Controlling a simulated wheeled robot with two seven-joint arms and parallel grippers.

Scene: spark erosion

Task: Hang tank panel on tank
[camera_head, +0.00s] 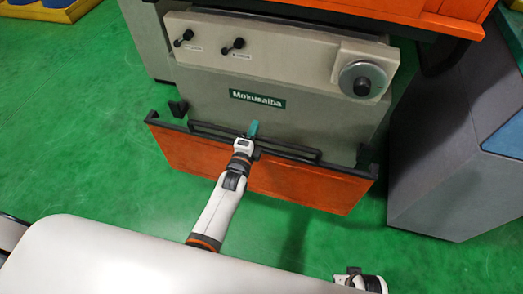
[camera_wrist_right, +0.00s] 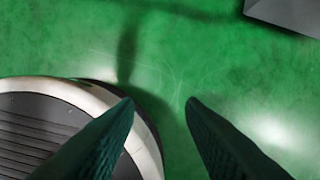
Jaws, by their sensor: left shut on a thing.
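The orange tank panel (camera_head: 300,183) is in the head view, in front of the lower part of the grey tank (camera_head: 300,114). Its black top edge slopes down to the right. My left gripper (camera_head: 252,135) is shut on the black handle bar along the panel's top, near its middle. Black hooks stick out from the tank at the left (camera_head: 178,108) and right (camera_head: 364,155), just above the panel's top corners. I cannot tell whether they touch the panel. My right gripper (camera_wrist_right: 161,103) is open and empty above the floor in the right wrist view.
The tank front bears two black knobs, a round dial (camera_head: 362,80) and a green label (camera_head: 257,99). A grey cabinet (camera_head: 455,145) stands close at the right. Green floor (camera_head: 75,150) is clear at the left. A yellow tray (camera_head: 45,12) lies at the far left.

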